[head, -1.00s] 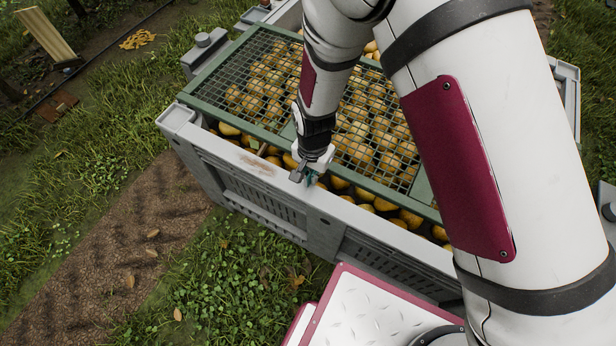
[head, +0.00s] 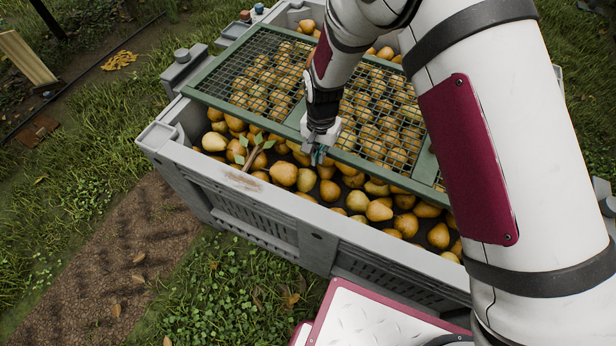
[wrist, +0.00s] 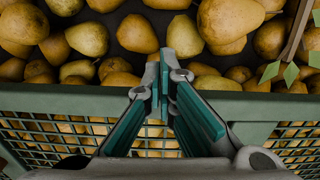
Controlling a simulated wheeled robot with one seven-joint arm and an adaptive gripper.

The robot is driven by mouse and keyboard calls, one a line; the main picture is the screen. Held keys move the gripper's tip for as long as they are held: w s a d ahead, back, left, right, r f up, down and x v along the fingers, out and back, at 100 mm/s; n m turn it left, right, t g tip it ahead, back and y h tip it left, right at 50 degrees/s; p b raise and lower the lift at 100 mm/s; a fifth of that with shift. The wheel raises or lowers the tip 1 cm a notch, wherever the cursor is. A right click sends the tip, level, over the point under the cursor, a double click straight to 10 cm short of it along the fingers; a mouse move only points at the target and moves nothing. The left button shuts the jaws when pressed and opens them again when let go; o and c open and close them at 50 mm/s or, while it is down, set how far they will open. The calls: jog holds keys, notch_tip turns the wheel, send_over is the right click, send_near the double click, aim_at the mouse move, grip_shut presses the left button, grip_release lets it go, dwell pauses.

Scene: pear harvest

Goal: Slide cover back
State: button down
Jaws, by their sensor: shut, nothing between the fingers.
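The cover is a green frame with wire mesh (head: 262,117). It lies over the back part of a grey crate full of pears, and its front edge runs across the crate's middle. The front strip of pears is uncovered. My gripper (head: 319,155) is shut and empty at the front edge of the cover, low over the pears. In the wrist view the cover's green rail (wrist: 60,98) passes under my gripper (wrist: 163,75), whose teal-padded fingertips reach past it over the pears. Whether the fingers touch the rail I cannot tell.
The grey crate's near wall (head: 270,205) stands in front of the uncovered pears (head: 325,190). A twig with green leaves (head: 255,150) lies on the pears at left. My arm hides the crate's right part. Grass and a dirt path lie outside.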

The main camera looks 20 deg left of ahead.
jog(key=w+b, duration=0.1)
jog(key=w, duration=0.4)
jog(key=w+b, duration=0.2)
jog(key=w, duration=0.3)
jog(key=shift+d+f+b, duration=0.15)
jog(key=shift+d+b, duration=0.05)
jog(key=shift+b, duration=0.1)
jog(key=shift+w, duration=0.35)
